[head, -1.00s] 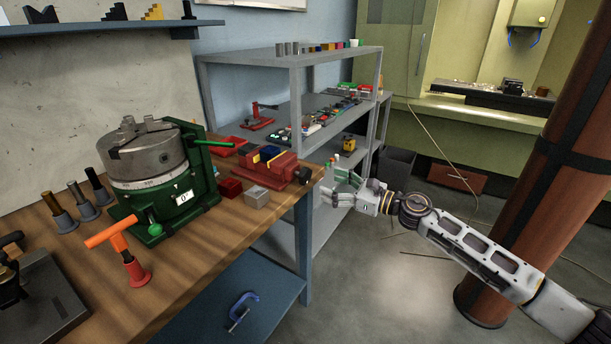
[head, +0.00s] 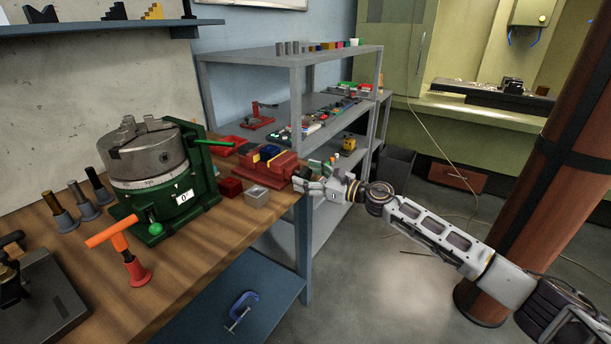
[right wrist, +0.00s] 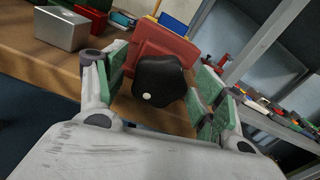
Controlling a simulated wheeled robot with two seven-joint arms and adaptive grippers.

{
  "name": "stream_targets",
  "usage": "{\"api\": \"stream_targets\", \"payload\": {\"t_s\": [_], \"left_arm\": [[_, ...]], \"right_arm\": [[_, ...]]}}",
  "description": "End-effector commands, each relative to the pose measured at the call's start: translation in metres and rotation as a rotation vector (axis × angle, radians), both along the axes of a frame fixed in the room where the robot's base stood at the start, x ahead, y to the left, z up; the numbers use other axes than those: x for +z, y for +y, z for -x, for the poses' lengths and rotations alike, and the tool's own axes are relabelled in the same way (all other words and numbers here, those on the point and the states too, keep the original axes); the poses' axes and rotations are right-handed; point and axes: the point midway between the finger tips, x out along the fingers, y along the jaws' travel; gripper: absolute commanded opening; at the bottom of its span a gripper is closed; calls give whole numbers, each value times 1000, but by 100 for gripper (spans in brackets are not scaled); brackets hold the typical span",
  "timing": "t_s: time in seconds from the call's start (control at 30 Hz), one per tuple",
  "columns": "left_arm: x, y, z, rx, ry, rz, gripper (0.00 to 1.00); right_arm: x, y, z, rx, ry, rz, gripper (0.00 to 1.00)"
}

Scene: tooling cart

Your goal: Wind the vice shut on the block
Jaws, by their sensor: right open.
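A red vice (head: 262,172) sits near the right end of the wooden bench. It also shows in the right wrist view (right wrist: 162,48). A blue block (head: 268,152) sits at its top, with yellow beside it; whether the jaws touch the block I cannot tell. The black round handle (right wrist: 158,82) on the vice's near end has a pale dot and shows between my right fingers in the right wrist view. My right gripper (head: 302,181) is open, its green-padded fingers either side of the handle, not closed on it. The gripper hides the handle in the head view. My left gripper is out of view.
A silver block (head: 256,194) and a small red box (head: 230,187) stand just in front of the vice. A green-based rotary chuck (head: 150,165) and an orange T-handle tool (head: 123,253) are to the left. A grey shelf rack (head: 290,58) stands behind.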

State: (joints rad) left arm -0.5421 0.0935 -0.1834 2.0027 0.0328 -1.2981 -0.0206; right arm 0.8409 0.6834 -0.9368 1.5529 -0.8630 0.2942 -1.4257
Motion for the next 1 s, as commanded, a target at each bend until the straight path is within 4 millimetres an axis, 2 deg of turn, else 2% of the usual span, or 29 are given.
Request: {"api": "stream_targets", "payload": {"t_s": [0.47,0.83,1.0], "left_arm": [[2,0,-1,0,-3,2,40],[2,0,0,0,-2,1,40],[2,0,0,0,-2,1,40]], "right_arm": [[1,6,-5,-1,-1,0,69],[1,6,-5,-1,-1,0,24],[1,6,-5,-1,1,-1,23]]}}
